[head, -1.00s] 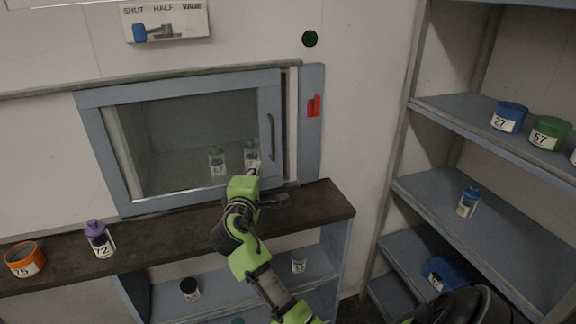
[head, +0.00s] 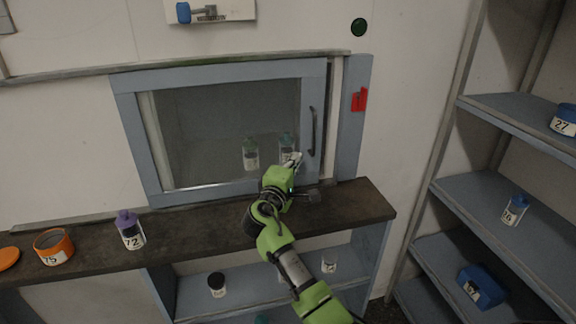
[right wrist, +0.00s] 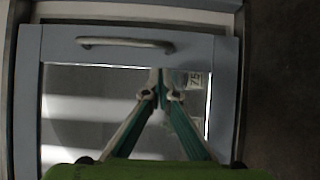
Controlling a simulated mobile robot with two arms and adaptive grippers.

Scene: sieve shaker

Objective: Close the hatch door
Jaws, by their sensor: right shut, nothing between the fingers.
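The hatch door (head: 122,110) is a blue-grey framed sliding pane in the wall, with a dark vertical handle (head: 312,132) on its right side. A narrow pale gap shows between its right edge and the blue-grey post (head: 352,130). In the right wrist view the handle (right wrist: 125,43) runs across the top of the door frame (right wrist: 226,85). My right gripper (head: 297,160) is shut and empty, in front of the pane just left of the handle. Its fingertips (right wrist: 158,80) meet below the handle in the right wrist view; contact with the door cannot be told. My left gripper is out of view.
Two bottles (head: 250,155) stand behind the pane. On the dark ledge (head: 190,230) below are a purple-capped bottle (head: 130,230) and an orange jar (head: 54,246). A lever panel (head: 235,10) is above. Shelves (head: 470,205) stand at right.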

